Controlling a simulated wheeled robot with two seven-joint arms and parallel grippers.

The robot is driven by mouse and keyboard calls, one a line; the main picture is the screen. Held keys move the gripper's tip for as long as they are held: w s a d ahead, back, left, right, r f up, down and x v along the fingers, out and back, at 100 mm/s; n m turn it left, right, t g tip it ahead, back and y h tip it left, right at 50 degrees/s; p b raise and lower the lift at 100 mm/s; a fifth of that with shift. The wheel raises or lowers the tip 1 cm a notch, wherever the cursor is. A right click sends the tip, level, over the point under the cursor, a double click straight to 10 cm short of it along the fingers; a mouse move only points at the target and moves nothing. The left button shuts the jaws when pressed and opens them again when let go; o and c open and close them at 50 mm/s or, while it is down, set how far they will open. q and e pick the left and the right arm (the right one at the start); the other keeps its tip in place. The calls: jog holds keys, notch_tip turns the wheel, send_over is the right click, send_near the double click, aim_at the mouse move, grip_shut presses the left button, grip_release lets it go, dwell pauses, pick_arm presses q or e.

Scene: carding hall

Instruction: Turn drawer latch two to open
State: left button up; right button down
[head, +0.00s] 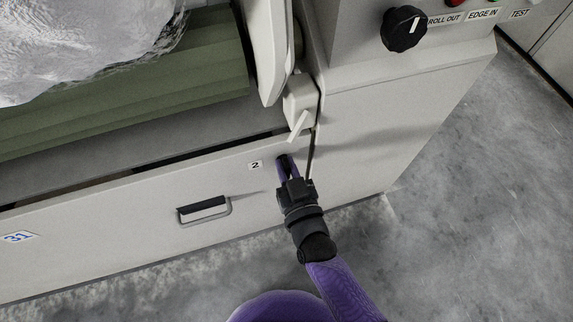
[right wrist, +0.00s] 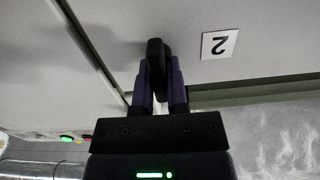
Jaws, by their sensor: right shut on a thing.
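Drawer latch two (right wrist: 154,58) is a small black piece on the pale drawer front (head: 120,226), beside the white label "2" (head: 256,164). The label also shows upside down in the right wrist view (right wrist: 219,44). My right gripper (head: 286,166) reaches up to the drawer front just right of the label. In the right wrist view its purple fingers (right wrist: 159,80) are shut on the black latch, one on each side. In the head view the fingers largely hide the latch. My left gripper is not in view.
A metal handle (head: 204,210) stands out from the drawer front left of my gripper. A white lever (head: 298,125) hangs just above it. A green roller (head: 130,82) and a control panel with a black knob (head: 404,29) are higher up. The concrete floor (head: 475,200) at right is clear.

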jog(key=shift+m, duration=1.4)
jog(key=m, duration=0.5)
jog(key=shift+d+f, duration=0.15)
jog(key=m, duration=0.4)
jog(key=shift+f, duration=0.1)
jog(key=m+b, duration=0.1)
jog(key=m, duration=0.2)
jog(key=shift+d, duration=0.1)
jog(key=shift+f+m, duration=0.1)
jog(key=shift+m, duration=0.9)
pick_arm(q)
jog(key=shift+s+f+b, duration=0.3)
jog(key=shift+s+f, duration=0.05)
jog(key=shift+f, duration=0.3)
pick_arm(e)
jog(key=shift+m, duration=0.3)
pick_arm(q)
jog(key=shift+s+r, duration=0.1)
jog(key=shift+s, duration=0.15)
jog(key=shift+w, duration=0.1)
